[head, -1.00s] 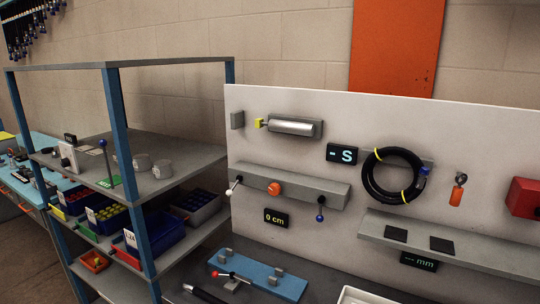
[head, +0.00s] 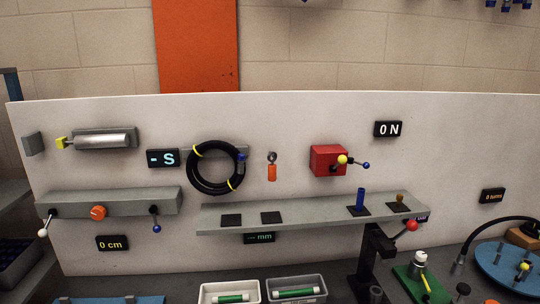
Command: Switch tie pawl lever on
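No part is labelled as the tie pawl lever, so I cannot tell which lever it is. A grey wall box (head: 108,204) carries a white-knobbed lever (head: 43,232) hanging at its left end, an orange knob (head: 98,212) in the middle and a blue-knobbed lever (head: 157,229) hanging at its right end. A red box (head: 327,160) on the panel has a yellow knob (head: 342,159) and a blue-knobbed lever (head: 366,165) pointing right. A red-ball lever (head: 411,226) sits on a black stand below the shelf. Neither gripper is in view.
The white panel (head: 300,120) holds a coiled black hose (head: 188,170) and several displays. A grey shelf (head: 310,215) juts from it. Two trays with green cylinders (head: 230,292) (head: 296,289), a green base (head: 420,285) and a blue disc (head: 510,265) stand on the bench below.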

